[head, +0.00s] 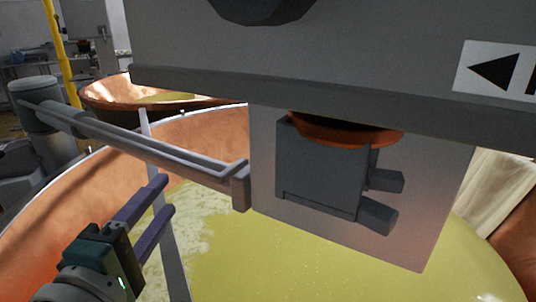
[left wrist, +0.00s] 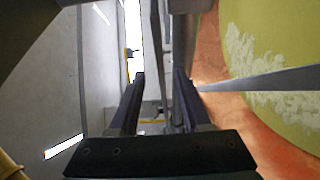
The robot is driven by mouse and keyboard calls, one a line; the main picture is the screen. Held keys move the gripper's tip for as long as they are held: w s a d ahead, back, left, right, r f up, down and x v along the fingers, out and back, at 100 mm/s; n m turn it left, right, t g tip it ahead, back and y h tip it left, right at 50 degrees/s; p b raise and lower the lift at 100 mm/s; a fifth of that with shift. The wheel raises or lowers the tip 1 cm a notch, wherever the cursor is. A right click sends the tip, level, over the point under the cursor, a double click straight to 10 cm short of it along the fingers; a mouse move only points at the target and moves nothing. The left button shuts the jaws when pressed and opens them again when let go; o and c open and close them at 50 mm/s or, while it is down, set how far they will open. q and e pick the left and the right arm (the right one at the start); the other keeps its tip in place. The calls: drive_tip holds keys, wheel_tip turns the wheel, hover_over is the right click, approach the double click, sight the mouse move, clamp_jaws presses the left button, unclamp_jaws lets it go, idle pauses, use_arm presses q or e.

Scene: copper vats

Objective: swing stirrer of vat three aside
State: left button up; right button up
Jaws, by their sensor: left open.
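A large copper vat (head: 55,215) holds yellow-green liquid with pale curds. A grey stirrer arm (head: 150,150) runs over it from a post (head: 36,120) at the left to a grey plate at the right. A thin grey bar (head: 172,255) slants down near the gripper. My left gripper (head: 168,194) is open, its purple fingers below the stirrer arm and close to the thin bar. In the left wrist view its fingers (left wrist: 160,85) stand apart, with grey bars showing beyond the gap. I cannot tell whether anything touches them. No vat number shows.
A big grey housing (head: 330,70) with an arrow sign (head: 498,70) hangs across the top. Below it, a dark block (head: 322,170) with two stubs sits before the grey plate (head: 420,225). Another copper vat (head: 100,95) and a yellow pole (head: 62,60) stand behind.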

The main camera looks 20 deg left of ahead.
sight(184, 168)
use_arm(q)
drive_tip(key=x, duration=0.9)
drive_tip(key=shift+w+a, duration=0.2)
drive_tip(key=shift+w, duration=0.2)
clamp_jaws()
idle(1.0)
